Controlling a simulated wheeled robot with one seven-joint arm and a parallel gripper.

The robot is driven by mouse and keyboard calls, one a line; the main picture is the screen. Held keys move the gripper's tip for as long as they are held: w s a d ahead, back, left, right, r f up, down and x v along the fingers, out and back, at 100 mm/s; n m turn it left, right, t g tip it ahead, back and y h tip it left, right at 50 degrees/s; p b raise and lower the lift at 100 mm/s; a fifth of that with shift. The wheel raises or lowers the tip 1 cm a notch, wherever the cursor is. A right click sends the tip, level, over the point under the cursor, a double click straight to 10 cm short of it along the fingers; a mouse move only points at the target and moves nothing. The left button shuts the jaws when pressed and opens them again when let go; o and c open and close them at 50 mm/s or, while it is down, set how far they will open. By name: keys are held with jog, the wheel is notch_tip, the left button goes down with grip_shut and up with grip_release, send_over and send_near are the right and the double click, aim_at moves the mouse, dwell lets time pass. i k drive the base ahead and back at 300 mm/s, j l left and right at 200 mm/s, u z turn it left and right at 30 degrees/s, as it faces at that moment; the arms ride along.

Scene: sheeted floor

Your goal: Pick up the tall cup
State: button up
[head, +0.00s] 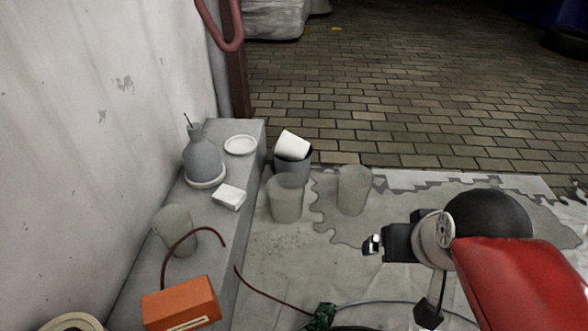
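Three pale translucent cups are in the head view. One cup (353,192) stands on the sheeted floor, the farthest right of them. Another cup (285,203) stands on the sheet just left of it. A third cup (174,226) stands on the grey ledge, partly behind a dark red cable. I cannot tell for sure which is the tall cup. My gripper (373,245) is at the right, pointing left, in front of the right cup and apart from all the cups. Its fingertips are small here, and I cannot tell whether they are open.
A dark grey pot (292,169) with a white cup (292,144) tilted in it stands behind the cups. The ledge (238,134) along the wall holds a grey bottle (203,154), a white dish (241,145), a white box (229,196) and an orange box (181,302). Cables lie in front.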

aim_at(355, 182)
jog(key=i+z, duration=0.25)
jog(key=i, duration=0.3)
jog(key=i+j+z, duration=0.15)
jog(key=i+z, duration=0.15)
jog(key=i, duration=0.2)
